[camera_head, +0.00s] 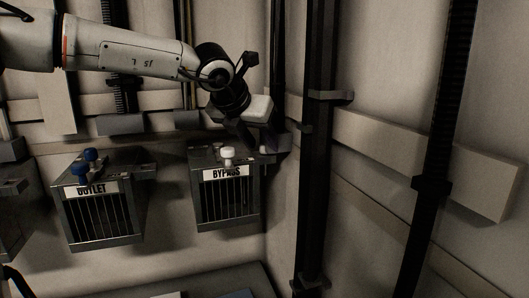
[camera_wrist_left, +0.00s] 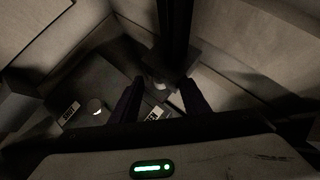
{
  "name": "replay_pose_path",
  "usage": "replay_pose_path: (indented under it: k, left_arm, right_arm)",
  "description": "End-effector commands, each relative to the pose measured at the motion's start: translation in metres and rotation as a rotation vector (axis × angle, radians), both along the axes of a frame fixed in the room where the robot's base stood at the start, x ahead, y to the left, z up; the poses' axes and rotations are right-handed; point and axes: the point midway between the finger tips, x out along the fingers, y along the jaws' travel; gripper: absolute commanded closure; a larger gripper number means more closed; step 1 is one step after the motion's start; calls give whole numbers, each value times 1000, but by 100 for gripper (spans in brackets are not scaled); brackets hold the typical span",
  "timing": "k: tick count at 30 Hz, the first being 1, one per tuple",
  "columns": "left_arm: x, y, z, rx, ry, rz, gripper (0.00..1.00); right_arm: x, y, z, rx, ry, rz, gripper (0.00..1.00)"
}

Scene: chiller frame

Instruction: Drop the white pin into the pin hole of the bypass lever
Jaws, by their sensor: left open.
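The white pin (camera_head: 227,155) has a round head and stands upright at the front of the top of the box labelled BYPASS (camera_head: 225,173). I cannot tell whether its shank sits in a hole. A pale round head, likely this pin (camera_wrist_left: 94,106), shows left of the fingers in the left wrist view. My left gripper (camera_head: 257,146) points down behind and to the right of the pin, apart from it. Its two fingers (camera_wrist_left: 162,92) are spread, with no held thing visible between them. The bypass lever and its pin hole are not clear to me. My right gripper is out of view.
The OUTLET box (camera_head: 103,225) with blue knobs (camera_head: 84,166) stands to the left. A dark vertical post (camera_head: 317,130) rises right of the BYPASS box, and a dark upright also shows beyond the fingers (camera_wrist_left: 176,35). A wall rail (camera_head: 420,165) runs along the right wall.

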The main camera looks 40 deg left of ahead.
Motion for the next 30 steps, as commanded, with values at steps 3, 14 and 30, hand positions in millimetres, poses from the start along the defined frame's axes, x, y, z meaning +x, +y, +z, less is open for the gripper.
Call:
replay_pose_path:
  k: [3, 14, 30]
  left_arm:
    - [0, 0, 0, 0, 0, 0, 72]
    - [0, 0, 0, 0, 0, 0, 100]
    - [0, 0, 58, 2, -4, 2, 100]
  right_arm:
    - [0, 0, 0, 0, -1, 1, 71]
    - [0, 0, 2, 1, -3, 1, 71]
    - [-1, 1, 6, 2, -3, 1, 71]
